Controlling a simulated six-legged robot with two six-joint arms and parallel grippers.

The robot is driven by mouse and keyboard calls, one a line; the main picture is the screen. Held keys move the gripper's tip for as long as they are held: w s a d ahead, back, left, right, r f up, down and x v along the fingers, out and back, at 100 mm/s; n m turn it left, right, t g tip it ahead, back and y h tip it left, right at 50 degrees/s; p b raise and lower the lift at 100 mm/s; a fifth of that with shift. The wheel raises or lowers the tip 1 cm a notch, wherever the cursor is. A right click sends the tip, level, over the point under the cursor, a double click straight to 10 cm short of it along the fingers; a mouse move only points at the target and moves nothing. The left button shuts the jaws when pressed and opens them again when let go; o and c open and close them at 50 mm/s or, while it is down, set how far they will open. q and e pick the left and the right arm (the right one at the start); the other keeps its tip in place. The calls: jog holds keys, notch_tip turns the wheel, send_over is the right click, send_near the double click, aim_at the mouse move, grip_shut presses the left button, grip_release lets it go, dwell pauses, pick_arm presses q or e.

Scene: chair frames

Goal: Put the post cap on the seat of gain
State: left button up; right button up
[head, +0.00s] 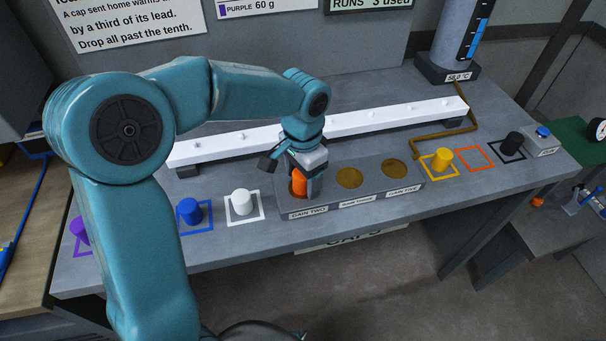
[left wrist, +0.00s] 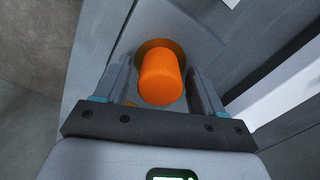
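The orange cap (head: 299,182) stands at the left round seat of the grey block (head: 290,212), whose front label seems to read "GAIN TWO". The left wrist view shows the cap (left wrist: 161,77) upright in that seat, with the brown seat floor partly showing around its base. My left gripper (head: 306,180) reaches down over it. In the left wrist view its fingers (left wrist: 161,92) stand on both sides of the cap with a narrow gap, so it looks open. The middle seat (head: 349,178) and right seat (head: 397,170) are empty. My right gripper is not in view.
White (head: 243,202), blue (head: 190,211) and purple (head: 79,231) caps stand left of the block. Yellow (head: 441,159) and black (head: 512,143) caps stand right, beside an empty orange outline (head: 473,157). A long white rail (head: 375,119) runs behind. A cylinder (head: 460,35) stands at the back.

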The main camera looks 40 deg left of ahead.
pick_arm(q)
jog(key=shift+r, duration=0.1)
notch_tip(320, 180, up, 12)
jog(key=p, duration=0.1)
jog(key=shift+r, duration=0.15)
dwell(0.6)
